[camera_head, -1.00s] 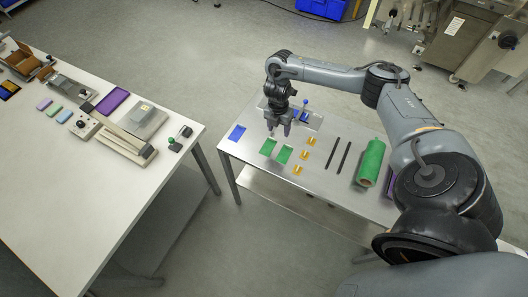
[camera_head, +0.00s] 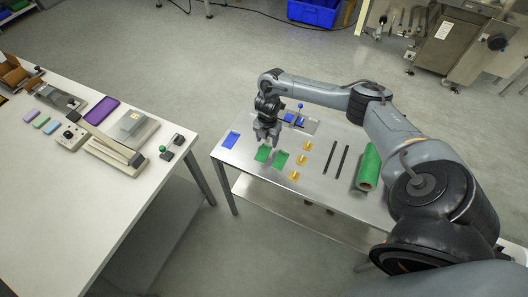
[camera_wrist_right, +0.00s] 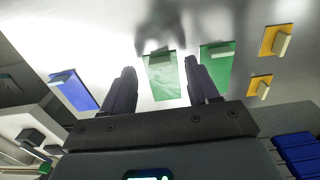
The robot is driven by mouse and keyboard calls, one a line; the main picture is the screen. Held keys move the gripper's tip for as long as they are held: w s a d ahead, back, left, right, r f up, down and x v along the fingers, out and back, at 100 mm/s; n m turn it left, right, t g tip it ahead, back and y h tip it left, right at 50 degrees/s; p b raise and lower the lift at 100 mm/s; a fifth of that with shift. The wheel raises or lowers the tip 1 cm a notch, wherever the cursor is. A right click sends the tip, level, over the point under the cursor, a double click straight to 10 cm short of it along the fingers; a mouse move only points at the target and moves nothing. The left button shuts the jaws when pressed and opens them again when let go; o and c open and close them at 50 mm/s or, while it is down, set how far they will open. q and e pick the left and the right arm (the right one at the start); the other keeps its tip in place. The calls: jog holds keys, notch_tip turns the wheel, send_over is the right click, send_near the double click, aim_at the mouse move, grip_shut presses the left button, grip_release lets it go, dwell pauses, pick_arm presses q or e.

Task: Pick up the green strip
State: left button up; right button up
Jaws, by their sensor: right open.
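Two green strips lie side by side on the metal table (camera_head: 330,192): a left one (camera_head: 262,154) and a right one (camera_head: 281,159). My right gripper (camera_head: 267,138) is open and empty, pointing down just above and behind the left strip. In the right wrist view, the left green strip (camera_wrist_right: 164,82) shows between the open fingers (camera_wrist_right: 159,68), apart from them. The right green strip (camera_wrist_right: 220,68) shows beside the right finger, which partly overlaps it. My left gripper is not in view.
A blue strip (camera_head: 231,140) lies left of the green ones. Several yellow pieces (camera_head: 302,160), two black bars (camera_head: 334,158) and a green roll (camera_head: 369,168) lie to the right. A blue-knobbed device (camera_head: 297,118) stands behind. A white table (camera_head: 80,215) with other items is at left.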

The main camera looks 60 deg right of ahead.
jog(key=shift+f, duration=1.05)
jog(key=shift+c, duration=0.4)
grip_shut()
